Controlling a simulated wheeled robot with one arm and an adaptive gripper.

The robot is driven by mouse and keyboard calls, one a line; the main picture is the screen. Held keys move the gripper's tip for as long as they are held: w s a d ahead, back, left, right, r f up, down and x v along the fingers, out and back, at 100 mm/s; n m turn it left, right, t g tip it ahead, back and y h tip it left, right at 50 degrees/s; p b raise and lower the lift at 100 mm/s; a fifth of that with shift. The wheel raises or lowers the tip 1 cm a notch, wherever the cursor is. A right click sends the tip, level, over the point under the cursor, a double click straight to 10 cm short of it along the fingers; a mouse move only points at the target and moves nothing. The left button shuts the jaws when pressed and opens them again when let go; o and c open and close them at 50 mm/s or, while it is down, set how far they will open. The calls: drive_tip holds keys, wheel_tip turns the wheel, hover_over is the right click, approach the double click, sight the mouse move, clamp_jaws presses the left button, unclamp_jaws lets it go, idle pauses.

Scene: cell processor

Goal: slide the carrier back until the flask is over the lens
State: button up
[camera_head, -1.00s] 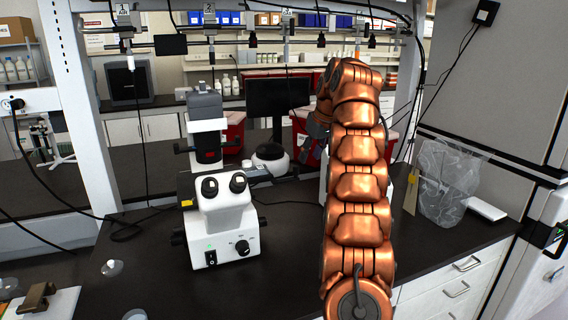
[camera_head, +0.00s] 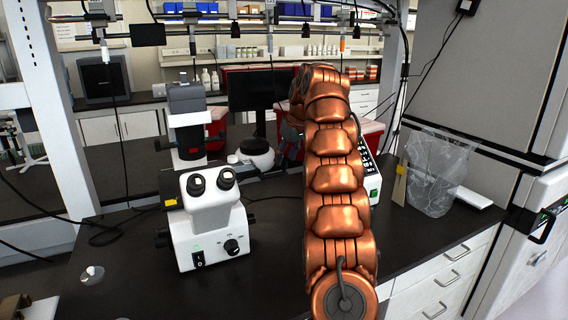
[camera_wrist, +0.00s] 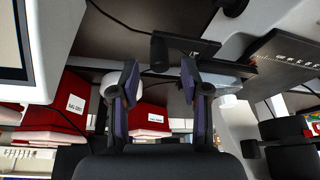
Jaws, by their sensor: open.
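The white microscope (camera_head: 207,222) with black eyepieces stands upright on the dark bench, left of my arm. It also shows along the right side of the wrist view (camera_wrist: 236,125). A dark stage plate with a printed scale (camera_wrist: 285,58) is at the upper right there. A pale flat piece (camera_wrist: 228,68) lies beside my right finger; I cannot tell whether it is the flask. The carrier and the lens cannot be made out clearly. My gripper (camera_wrist: 159,78) is open, with nothing seen between its purple-padded fingers. In the head view it is mostly hidden behind my arm.
Red bins (camera_wrist: 148,121) stand behind the gripper, and a dark monitor (camera_head: 257,90) stands behind the microscope. A white device with buttons (camera_head: 372,178) is right of my arm. A clear bag (camera_head: 432,175) is farther right. The bench front is mostly clear.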

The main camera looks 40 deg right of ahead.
sight(285, 160)
drive_tip(key=shift+x, duration=1.5)
drive_tip(key=shift+c, duration=0.4)
clamp_jaws()
